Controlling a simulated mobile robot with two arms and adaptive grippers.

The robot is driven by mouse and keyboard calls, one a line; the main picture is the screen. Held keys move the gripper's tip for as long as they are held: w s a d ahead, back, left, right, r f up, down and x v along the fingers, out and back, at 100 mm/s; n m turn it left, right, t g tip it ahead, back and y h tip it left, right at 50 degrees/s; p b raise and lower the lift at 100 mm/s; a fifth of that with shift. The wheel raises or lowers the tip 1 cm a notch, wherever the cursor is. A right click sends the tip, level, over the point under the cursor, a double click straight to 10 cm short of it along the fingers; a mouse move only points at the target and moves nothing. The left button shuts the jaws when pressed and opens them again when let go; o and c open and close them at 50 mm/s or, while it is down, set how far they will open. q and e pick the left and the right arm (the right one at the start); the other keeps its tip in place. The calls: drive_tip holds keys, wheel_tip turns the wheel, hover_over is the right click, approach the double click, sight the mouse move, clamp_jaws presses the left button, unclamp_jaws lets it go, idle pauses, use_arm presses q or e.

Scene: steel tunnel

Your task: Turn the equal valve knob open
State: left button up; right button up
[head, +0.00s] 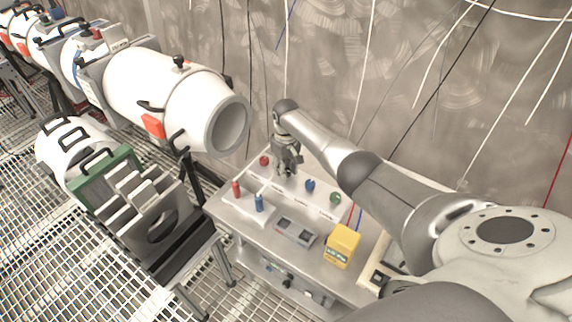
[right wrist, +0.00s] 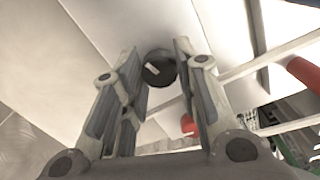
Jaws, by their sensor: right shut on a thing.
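A sloped white valve panel (head: 284,189) on the steel cart carries a row of knobs. In the right wrist view a round black knob (right wrist: 158,68) with a short pale mark sits between the fingers. My right gripper (head: 287,169) reaches down onto the row, between a red knob (head: 264,160) and a blue knob (head: 310,185), and hides the black knob in the head view. A green knob (head: 335,197) ends the row. The labels are too small to read. My left gripper is out of view.
A red handle (head: 236,188) and a blue handle (head: 259,203) stand in front of the row. A grey box (head: 296,232) and a yellow box (head: 342,245) sit nearer on the cart. A large white cylinder (head: 165,92) stands left; cables hang along the wall.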

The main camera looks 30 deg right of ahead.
drive_tip(key=shift+m+p, duration=0.55)
drive_tip(key=shift+m, duration=1.05)
drive_tip(key=shift+w, duration=0.1)
drive_tip(key=o, duration=1)
wheel_tip(320, 180, up, 12)
